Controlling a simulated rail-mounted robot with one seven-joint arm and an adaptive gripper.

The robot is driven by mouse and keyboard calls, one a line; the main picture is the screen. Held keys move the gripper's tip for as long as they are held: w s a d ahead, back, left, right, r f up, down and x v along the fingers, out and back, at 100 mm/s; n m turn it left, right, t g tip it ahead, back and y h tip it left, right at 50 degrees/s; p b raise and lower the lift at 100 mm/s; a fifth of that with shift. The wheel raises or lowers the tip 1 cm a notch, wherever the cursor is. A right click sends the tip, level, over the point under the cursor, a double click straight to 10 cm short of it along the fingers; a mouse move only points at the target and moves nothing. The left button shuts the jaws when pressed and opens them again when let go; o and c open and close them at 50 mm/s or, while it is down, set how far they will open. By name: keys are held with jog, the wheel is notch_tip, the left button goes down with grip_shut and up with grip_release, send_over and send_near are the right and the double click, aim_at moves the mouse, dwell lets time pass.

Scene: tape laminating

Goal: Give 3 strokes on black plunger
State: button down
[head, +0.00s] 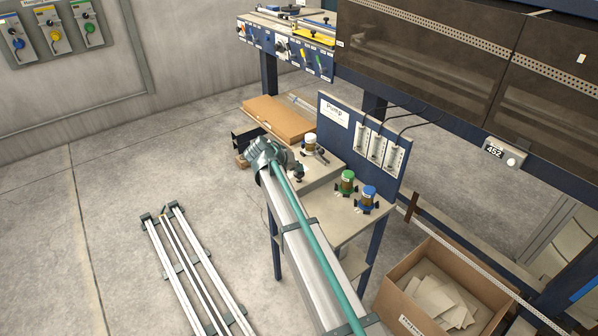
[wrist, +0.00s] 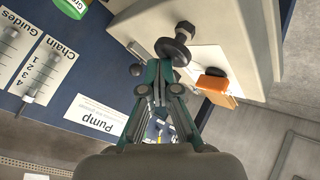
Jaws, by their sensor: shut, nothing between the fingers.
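In the head view, the plunger (head: 298,172) is small and partly hidden by my arm's end. My gripper's fingers cannot be made out clearly there.
A white-capped pump (head: 310,141), a green-capped pump (head: 347,182) and a blue-capped pump (head: 368,196) stand nearby. The blue Pump panel (head: 335,112) rises behind them. A cardboard box (head: 400,292) holds papers at lower right.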

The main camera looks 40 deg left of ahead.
jog(key=shift+f+b, duration=0.4)
jog(key=shift+f, duration=0.35)
dwell(0.4)
jog(key=shift+r, duration=0.2)
jog(key=shift+r+p, duration=0.45)
jog(key=shift+r, duration=1.15)
jog(key=shift+r+p, duration=0.75)
jog(key=shift+r, duration=1.8)
